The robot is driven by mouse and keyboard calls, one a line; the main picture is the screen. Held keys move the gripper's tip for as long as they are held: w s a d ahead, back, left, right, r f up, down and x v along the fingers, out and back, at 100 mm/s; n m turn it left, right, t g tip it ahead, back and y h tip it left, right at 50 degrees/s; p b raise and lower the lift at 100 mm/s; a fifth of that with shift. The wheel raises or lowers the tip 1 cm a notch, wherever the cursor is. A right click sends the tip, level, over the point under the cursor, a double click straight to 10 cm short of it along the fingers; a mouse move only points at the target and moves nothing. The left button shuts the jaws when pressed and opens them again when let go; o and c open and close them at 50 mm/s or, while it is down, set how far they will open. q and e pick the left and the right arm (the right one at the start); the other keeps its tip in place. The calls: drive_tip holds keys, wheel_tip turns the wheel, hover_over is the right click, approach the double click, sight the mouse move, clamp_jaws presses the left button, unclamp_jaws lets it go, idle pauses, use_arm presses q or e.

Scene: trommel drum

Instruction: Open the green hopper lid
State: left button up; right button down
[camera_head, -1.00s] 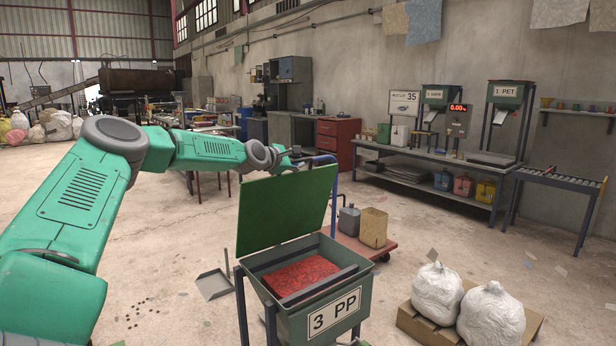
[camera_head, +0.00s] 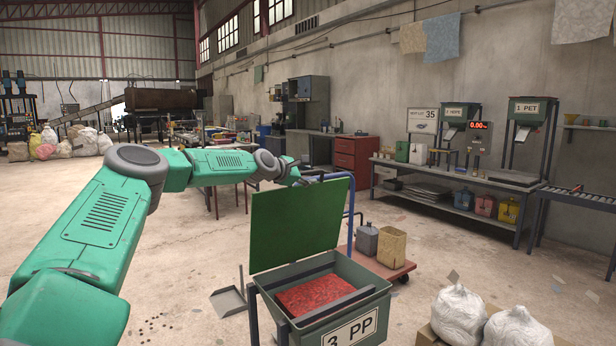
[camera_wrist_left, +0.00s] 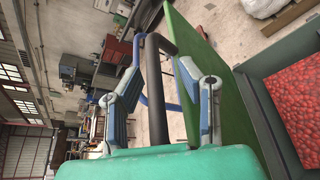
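The green hopper (camera_head: 362,313), labelled "3 PP", stands at the lower middle of the head view with red granules (camera_head: 312,296) inside. Its flat green lid (camera_head: 295,228) stands raised, close to upright, along the hopper's left rear side. The lid also shows edge-on in the left wrist view (camera_wrist_left: 222,95). My left gripper (camera_head: 308,180) is at the lid's top edge, partly hidden behind it. In the left wrist view its fingers (camera_wrist_left: 160,60) are apart, one on each side of a dark bar handle (camera_wrist_left: 156,95), with visible gaps. My right gripper is not in view.
White sacks (camera_head: 458,314) lie at the lower right. A dustpan (camera_head: 229,301) is on the floor at left. Floor further back is mostly clear.

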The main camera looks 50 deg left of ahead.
sight(304, 173)
use_arm(q)
drive_tip(key=shift+a+r, duration=0.1)
drive_tip(key=shift+s+r, duration=0.25)
drive_tip(key=shift+s, duration=0.05)
drive_tip(key=shift+d+v, duration=0.2)
drive_tip(key=shift+v, duration=1.35)
drive_tip(key=shift+f+v, duration=0.15)
drive_tip(key=shift+v, duration=0.7)
drive_tip(key=shift+f+v, duration=0.15)
drive_tip(key=shift+v, duration=0.7)
drive_tip(key=shift+s+a, duration=0.1)
drive_tip(key=shift+a, duration=0.05)
